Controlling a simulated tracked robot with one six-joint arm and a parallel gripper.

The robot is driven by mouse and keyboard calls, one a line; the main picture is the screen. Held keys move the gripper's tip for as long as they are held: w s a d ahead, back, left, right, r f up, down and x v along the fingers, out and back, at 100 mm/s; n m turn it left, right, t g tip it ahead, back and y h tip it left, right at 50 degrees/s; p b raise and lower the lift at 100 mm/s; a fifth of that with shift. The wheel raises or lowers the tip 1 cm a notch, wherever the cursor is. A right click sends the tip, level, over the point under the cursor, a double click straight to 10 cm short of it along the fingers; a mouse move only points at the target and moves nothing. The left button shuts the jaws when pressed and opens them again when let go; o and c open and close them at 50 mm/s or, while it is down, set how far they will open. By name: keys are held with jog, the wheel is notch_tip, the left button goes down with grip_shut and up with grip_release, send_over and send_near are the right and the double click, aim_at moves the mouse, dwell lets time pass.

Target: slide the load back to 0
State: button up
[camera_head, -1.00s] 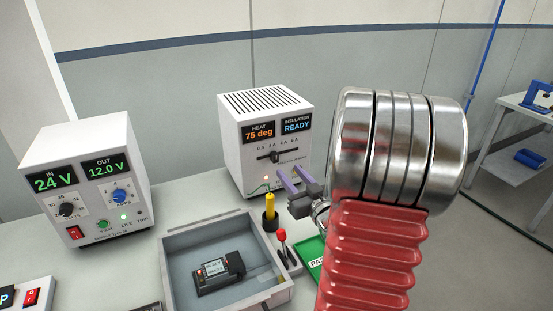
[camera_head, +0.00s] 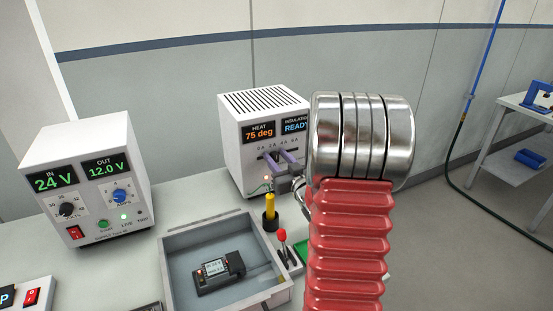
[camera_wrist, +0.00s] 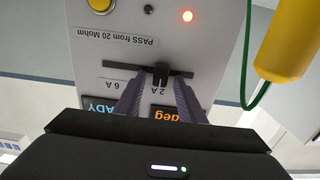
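The load slider (camera_wrist: 161,74) is a black knob on a horizontal slot in the front of the white test box (camera_head: 233,150). In the wrist view, which is upside down, the knob stands by the 2 A mark. The 6 A mark is at the left; the 0 and 4 A marks are hidden there. My gripper (camera_wrist: 160,82) is open, with one purple finger on each side of the knob and a visible gap. In the head view my gripper (camera_head: 278,157) is at the box front and covers the knob.
A power supply (camera_head: 88,178) reading 24 V in and 12.0 V out stands at left. A grey tray (camera_head: 179,290) holds a small black module (camera_head: 218,272). A yellow-handled probe (camera_head: 270,206) and a red-tipped lever (camera_head: 282,237) stand close below my gripper.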

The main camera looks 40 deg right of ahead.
aim_at(260, 155)
jog(key=shift+c, duration=0.4)
grip_shut()
jog(key=shift+a, duration=0.1)
jog(key=shift+w+a, duration=0.2)
jog(key=shift+a, duration=0.5)
jog(key=shift+w+a, duration=0.25)
jog(key=shift+a, duration=0.4)
jog(key=shift+w+a, duration=0.2)
jog(key=shift+a, duration=0.5)
jog(key=shift+c, duration=1.4)
grip_release()
jog(key=shift+a, duration=0.1)
jog(key=o, duration=0.4)
jog(key=shift+c, duration=0.2)
